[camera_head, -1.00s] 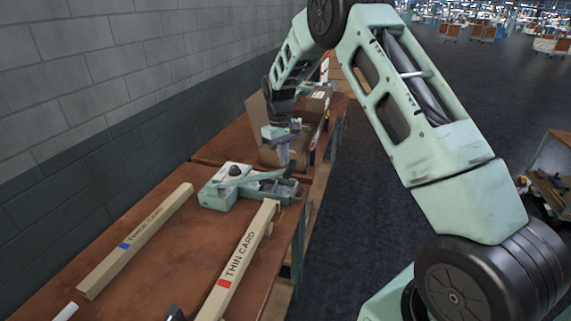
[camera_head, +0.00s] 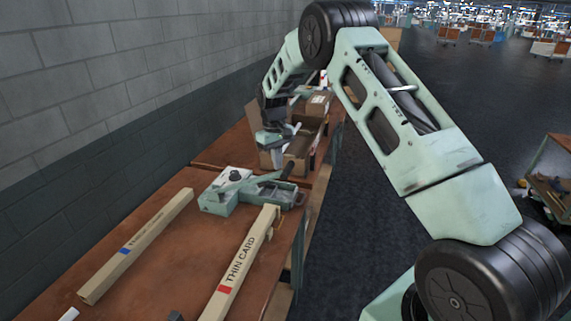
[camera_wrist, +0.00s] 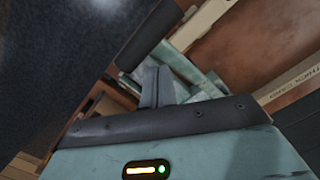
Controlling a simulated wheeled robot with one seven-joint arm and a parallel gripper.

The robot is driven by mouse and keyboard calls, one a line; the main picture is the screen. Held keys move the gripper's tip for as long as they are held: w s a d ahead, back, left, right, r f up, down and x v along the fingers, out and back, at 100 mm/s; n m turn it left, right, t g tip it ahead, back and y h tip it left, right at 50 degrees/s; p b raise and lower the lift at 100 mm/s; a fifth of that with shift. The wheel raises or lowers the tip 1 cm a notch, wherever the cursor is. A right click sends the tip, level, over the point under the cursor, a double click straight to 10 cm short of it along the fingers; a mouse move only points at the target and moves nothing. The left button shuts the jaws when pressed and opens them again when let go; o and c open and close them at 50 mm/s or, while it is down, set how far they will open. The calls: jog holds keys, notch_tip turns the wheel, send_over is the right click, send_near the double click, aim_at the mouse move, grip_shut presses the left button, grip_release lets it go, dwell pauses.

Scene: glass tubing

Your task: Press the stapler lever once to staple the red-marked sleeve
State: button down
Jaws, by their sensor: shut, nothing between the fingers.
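The green stapler (camera_head: 216,203) sits on the brown bench, with a round black knob on top. Its lever (camera_head: 236,187) slants across it to a black handle (camera_head: 288,169) at the right end. The black handle also shows large in the wrist view (camera_wrist: 146,40). The red-marked sleeve (camera_head: 240,263), a long tan bar reading THIN CARD, lies with its far end at the stapler's front side. My gripper (camera_head: 277,160) is shut and empty, just behind and above the lever handle. Its fingers show in the wrist view (camera_wrist: 156,86), beside the handle; whether they touch it I cannot tell.
A blue-marked sleeve (camera_head: 138,246) lies to the left on the bench. An open cardboard box (camera_head: 299,146) stands behind my gripper. A grey block wall (camera_head: 110,90) runs along the left. Open dark floor (camera_head: 355,220) lies right of the bench edge.

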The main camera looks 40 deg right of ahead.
notch_tip(320, 180, up, 17)
jog(key=w+b, duration=0.1)
jog(key=b, duration=0.3)
jog(key=shift+w, duration=0.35)
jog(key=shift+r, duration=0.1)
dwell(0.6)
jog(key=s+a+f+n+y+b, duration=0.1)
jog(key=s+a+f+n, duration=0.1)
jog(key=s+a, duration=0.9)
jog(key=s+a+f+n+b, duration=0.15)
jog(key=s+a, duration=0.55)
jog(key=a, duration=0.8)
jog(key=s+a+f+n, duration=0.1)
jog(key=s+f, duration=0.2)
jog(key=s, duration=0.5)
jog(key=s+f+n, duration=0.1)
jog(key=s+f, duration=0.2)
jog(key=s, duration=0.6)
jog(key=s+a+f+n+t+b, duration=0.1)
jog(key=s+f, duration=0.2)
jog(key=s, duration=0.5)
jog(key=shift+s+a+f, duration=0.2)
jog(key=shift+a+f, duration=0.05)
jog(key=shift+a, duration=0.05)
jog(key=shift+a, duration=0.1)
